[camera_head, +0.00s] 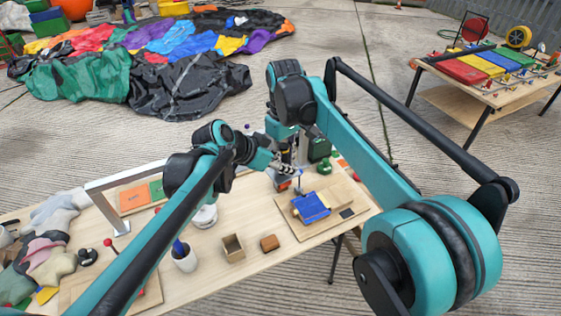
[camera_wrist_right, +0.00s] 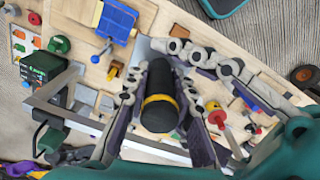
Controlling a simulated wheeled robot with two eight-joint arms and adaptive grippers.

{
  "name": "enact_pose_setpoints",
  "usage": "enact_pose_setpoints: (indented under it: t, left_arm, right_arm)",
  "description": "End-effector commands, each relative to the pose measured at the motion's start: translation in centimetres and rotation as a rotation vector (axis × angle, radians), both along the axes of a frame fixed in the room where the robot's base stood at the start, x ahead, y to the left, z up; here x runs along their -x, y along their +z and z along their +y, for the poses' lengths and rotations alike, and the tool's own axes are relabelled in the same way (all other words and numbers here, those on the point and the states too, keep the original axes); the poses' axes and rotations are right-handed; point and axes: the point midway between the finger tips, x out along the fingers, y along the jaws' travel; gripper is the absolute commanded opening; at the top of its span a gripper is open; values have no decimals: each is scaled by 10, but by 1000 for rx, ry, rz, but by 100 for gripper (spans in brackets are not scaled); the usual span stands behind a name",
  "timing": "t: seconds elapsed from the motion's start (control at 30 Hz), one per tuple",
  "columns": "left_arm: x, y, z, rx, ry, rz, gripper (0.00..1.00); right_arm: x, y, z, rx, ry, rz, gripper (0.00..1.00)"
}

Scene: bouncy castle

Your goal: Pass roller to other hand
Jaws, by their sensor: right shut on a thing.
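The roller (camera_wrist_right: 158,98) is a black cylinder with a yellow band. In the right wrist view it lies between the fingers of my right gripper (camera_wrist_right: 160,115), which is shut on it. Grey jointed fingers of my left gripper (camera_wrist_right: 172,50) come in from the right, close to the roller's far end; I cannot tell if they touch it. In the head view my left gripper (camera_head: 287,168) is over the workbench, close to the right hand. The right gripper's fingers and the roller are mostly hidden there by the arms.
The workbench (camera_head: 255,204) holds a blue tray (camera_head: 311,207) on a board, a small open wooden box (camera_head: 233,248), a brown block (camera_head: 269,243) and a white cup (camera_head: 184,257). A metal frame (camera_head: 118,184) stands at the left. A second table (camera_head: 465,100) is at the back right.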

Motion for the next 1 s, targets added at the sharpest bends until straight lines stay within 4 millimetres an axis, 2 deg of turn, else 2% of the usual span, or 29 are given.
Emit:
enact_pose_setpoints:
  t: [0.03, 0.13, 0.17, 0.23, 0.27, 0.33, 0.37, 0.73, 0.87, 1.0]
  left_arm:
    - [0, 0, 0, 0, 0, 0, 30]
    - [0, 0, 0, 0, -1, 1, 4]
    - [0, 0, 0, 0, -1, 1, 0]
    - [1, 0, 0, 1, -1, 1, 0]
    - [1, 0, -1, 2, -1, 2, 0]
    - [1, 0, -1, 1, -2, 2, 0]
    - [1, 0, -1, 1, -2, 2, 0]
    - [1, 0, -1, 2, -1, 1, 0]
    - [1, 0, 0, 1, -1, 1, 0]
    - [0, 0, 0, 0, -1, 1, 0]
  right_arm:
    - [0, 0, 0, 0, 0, 0, 0]
    - [0, 0, 0, 0, 0, 0, 0]
    - [0, 0, 0, -1, 0, -1, 0]
    - [0, 0, 0, -1, 0, -2, 0]
    - [-1, 0, 0, -1, 0, -2, 26]
    - [-1, 0, 1, -1, 0, -3, 45]
    - [-1, 0, 1, -2, 0, -2, 48]
    - [0, 5, 1, -1, 0, -1, 48]
    - [0, 25, 0, -1, 0, -1, 48]
    - [-1, 56, 0, -1, 0, -1, 48]
